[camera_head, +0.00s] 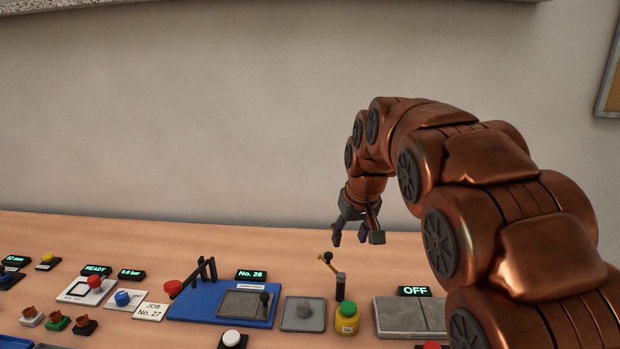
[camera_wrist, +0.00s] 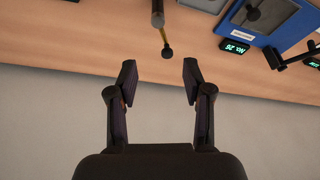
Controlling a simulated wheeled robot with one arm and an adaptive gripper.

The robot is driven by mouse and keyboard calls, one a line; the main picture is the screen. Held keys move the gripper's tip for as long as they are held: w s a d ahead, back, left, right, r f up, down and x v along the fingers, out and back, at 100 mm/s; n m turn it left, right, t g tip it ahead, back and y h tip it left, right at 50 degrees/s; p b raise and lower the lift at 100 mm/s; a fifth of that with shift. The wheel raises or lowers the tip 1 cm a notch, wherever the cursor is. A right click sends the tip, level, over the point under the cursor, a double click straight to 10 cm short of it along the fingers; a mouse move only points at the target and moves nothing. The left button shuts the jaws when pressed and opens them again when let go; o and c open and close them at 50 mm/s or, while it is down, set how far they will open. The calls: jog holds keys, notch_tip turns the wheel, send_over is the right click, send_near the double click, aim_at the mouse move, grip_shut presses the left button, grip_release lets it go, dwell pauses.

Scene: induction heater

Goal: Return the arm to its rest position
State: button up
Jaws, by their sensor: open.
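My copper-coloured arm (camera_head: 470,200) reaches in from the right and arches over the bench in the head view. My gripper (camera_head: 358,236) points down at its end, open and empty, above the back part of the bench. It also shows in the wrist view (camera_wrist: 159,82), with its two fingers apart. A small lever with a black ball tip (camera_head: 328,257) stands on a dark post just below and left of the gripper. In the wrist view the ball tip (camera_wrist: 168,52) appears beyond the fingertips and apart from them.
The wooden bench (camera_head: 150,235) carries a blue fixture (camera_head: 195,304) with a lever, a yellow jar with a green top (camera_head: 347,318), a grey plate block (camera_head: 400,317) and an OFF display (camera_head: 415,291). Several buttons and displays sit at left. A wall stands behind; the air before it is free.

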jog(key=s+d+f+g+p, duration=0.1)
jog(key=s+d+g+p, duration=0.1)
jog(key=s, duration=1.1)
jog(key=s+d+f+m+g+p, duration=0.1)
jog(key=s+d+p, duration=0.1)
jog(key=s, duration=1.1)
jog(key=s+d+f+m+g+p, duration=0.1)
jog(key=s+d+f+g+p, duration=0.1)
jog(key=s, duration=1.2)
jog(key=shift+d+g+h+p, duration=0.3)
jog(key=shift+d+h+p, duration=0.15)
jog(key=shift+p, duration=0.2)
